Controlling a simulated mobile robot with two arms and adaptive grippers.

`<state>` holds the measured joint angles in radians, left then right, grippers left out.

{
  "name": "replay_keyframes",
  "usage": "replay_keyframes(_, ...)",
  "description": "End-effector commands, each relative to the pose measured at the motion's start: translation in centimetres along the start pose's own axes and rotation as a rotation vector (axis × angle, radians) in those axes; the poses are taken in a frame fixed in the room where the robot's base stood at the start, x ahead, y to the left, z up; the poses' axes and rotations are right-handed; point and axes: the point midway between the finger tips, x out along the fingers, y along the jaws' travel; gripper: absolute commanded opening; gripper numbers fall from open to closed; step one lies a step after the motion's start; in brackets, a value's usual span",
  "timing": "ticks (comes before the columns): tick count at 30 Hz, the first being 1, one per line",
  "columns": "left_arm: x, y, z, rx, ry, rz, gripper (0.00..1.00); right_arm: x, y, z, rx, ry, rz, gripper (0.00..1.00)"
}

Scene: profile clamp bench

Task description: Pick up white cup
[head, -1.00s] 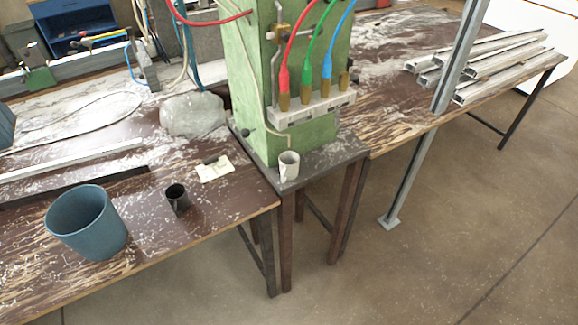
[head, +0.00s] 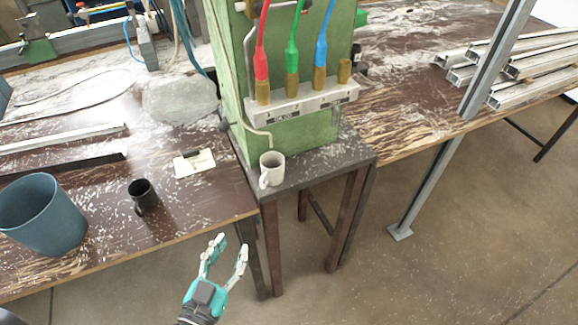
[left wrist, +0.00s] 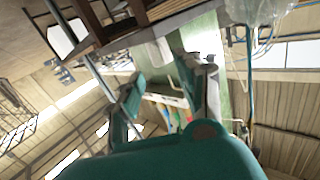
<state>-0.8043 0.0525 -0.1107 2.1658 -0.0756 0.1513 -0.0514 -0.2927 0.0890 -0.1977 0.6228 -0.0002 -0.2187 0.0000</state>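The white cup (head: 271,170) stands upright on the small dark side table (head: 318,162), at the foot of the green machine, with its handle toward the front. My left gripper (head: 231,246) is in front of and below the cup in the head view, pointing up toward the tables. Its two fingers are spread apart with nothing between them. The left wrist view looks upside down and shows the open fingers (left wrist: 172,76) apart; a pale shape near the table edge there may be the cup. My right gripper is in neither view.
The green machine (head: 300,130) with coloured hoses rises right behind the cup. On the left bench stand a black cup (head: 143,197) and a blue-grey bucket (head: 42,218). Metal profiles (head: 515,62) lie at right, behind a grey post (head: 490,65). The floor in front is clear.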

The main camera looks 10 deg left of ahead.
Motion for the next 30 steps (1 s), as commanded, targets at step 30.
replay_keyframes(30,13.1,-0.2,-3.8,0.006,0.059,-0.010,0.37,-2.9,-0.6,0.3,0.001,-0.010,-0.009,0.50)
